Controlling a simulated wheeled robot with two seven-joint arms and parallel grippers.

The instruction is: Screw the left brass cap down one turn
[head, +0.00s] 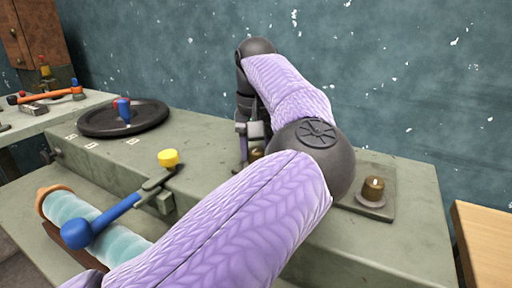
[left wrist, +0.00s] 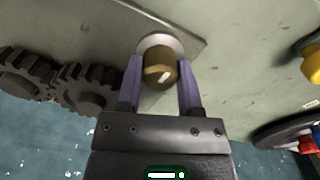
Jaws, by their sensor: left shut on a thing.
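The left brass cap (left wrist: 160,70) sits on a pale round collar (left wrist: 158,42), with a light mark on its side. My left gripper (left wrist: 160,84) is shut on it, one purple finger on each side. In the head view my left gripper (head: 246,150) points down at the bench, and a small part of the left cap (head: 256,154) shows beside it; my arm hides the rest. The right brass cap (head: 373,187) stands upright on its own round collar, right of my arm. My right gripper is not in view.
A dark round disc (head: 100,124) with a blue and red knob lies at the left. A lever with a yellow knob (head: 168,158) and a blue ball handle (head: 76,233) stands in front. Dark gears (left wrist: 88,88) show in the left wrist view. A wall rises behind the bench.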

